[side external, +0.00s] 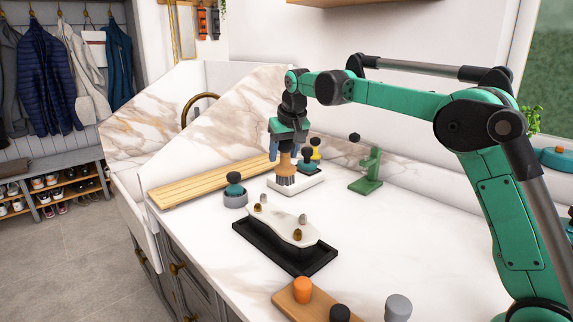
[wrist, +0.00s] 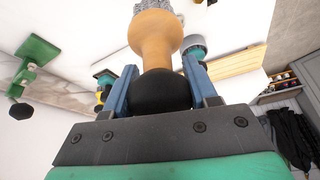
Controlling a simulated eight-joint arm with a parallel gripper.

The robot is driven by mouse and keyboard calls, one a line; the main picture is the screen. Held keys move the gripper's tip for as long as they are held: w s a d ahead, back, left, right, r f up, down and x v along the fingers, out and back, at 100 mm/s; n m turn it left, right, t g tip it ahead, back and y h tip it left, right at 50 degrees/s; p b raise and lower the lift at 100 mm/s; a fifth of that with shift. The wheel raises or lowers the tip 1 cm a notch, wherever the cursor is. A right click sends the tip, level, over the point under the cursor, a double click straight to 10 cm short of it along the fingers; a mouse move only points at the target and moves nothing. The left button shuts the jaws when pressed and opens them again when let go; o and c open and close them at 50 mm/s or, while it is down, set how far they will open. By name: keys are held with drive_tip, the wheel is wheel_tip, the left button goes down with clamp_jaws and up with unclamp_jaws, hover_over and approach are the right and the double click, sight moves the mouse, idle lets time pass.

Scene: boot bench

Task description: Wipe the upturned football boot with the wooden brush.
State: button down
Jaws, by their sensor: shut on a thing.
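My gripper (side external: 286,150) is shut on the wooden brush (side external: 285,168), with its bristles pointing down. In the wrist view, the gripper's blue fingers (wrist: 163,92) close on both sides of the black knob topping the brush's turned wooden handle (wrist: 155,32). In the side view the bristles are at a white holder (side external: 308,182); I cannot tell if they touch it. The upturned football boot (side external: 282,222) is white with several brown studs on top. It lies in a black tray (side external: 318,263), in front of the brush and apart from it.
A green stand (side external: 368,172) is at right, a slatted wooden board (side external: 205,182) at left. A wooden block with knobs (side external: 290,305) lies in front.

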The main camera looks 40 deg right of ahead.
sight(284, 182)
drive_tip(key=shift+f, duration=2.9)
wheel_tip(284, 182, down, 2)
drive_tip(key=shift+a, duration=0.1)
drive_tip(key=shift+a+r, duration=0.15)
drive_tip(key=shift+a, duration=1.8)
drive_tip(key=shift+d, duration=2)
drive_tip(key=shift+d+r, duration=0.1)
drive_tip(key=shift+r, duration=3.85)
